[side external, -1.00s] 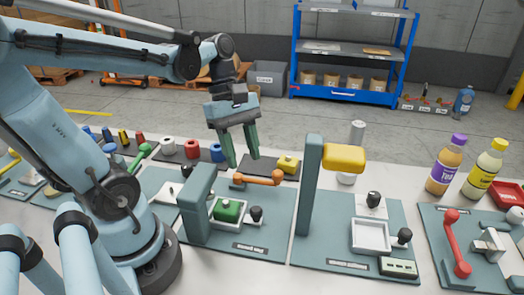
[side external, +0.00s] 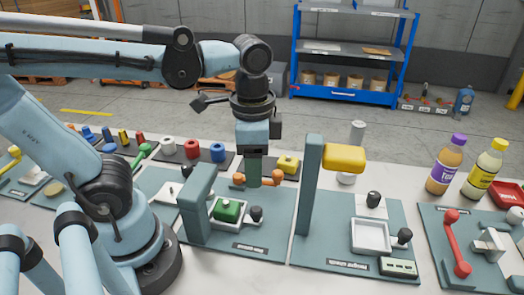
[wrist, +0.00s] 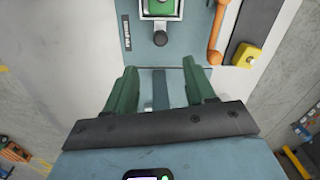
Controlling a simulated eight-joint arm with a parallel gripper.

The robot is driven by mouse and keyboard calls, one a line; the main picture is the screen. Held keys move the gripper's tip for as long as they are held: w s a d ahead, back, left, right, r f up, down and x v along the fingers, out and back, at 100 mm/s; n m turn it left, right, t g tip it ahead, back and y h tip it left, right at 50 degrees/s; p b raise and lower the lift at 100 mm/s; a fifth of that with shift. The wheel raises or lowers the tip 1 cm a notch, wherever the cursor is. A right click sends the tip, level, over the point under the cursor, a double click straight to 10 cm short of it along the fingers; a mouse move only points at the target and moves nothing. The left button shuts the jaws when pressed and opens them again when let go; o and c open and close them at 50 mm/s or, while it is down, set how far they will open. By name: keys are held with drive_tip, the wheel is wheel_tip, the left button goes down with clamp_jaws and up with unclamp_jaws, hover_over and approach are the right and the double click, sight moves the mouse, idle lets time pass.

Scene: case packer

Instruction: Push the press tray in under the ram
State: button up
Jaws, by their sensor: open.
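A light tray (side external: 227,224) holding a green block (side external: 228,209) sits beside a teal press frame (side external: 194,203) on the left-hand teal plate. A black knob (side external: 256,214) is at the tray's right side. My gripper (side external: 254,183) points down behind the knob, close to the orange lever (side external: 278,176). In the wrist view my gripper (wrist: 160,76) is open, with nothing held between its green fingers. The tray (wrist: 160,18) shows at the top edge there, with the knob (wrist: 160,38) below it, apart from the fingers.
A tall teal post with a yellow head (side external: 343,158) and a white tray (side external: 370,250) stands on the right-hand plate. A yellow block (side external: 288,164) lies behind the orange lever. Bottles (side external: 445,165) stand far right.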

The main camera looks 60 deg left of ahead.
sight(256, 209)
drive_tip(key=shift+m, duration=0.3)
drive_tip(key=shift+w+a+f, duration=0.1)
drive_tip(key=shift+f, duration=2.9)
drive_tip(key=shift+w+a+f, duration=0.1)
drive_tip(key=shift+f, duration=2.9)
clamp_jaws()
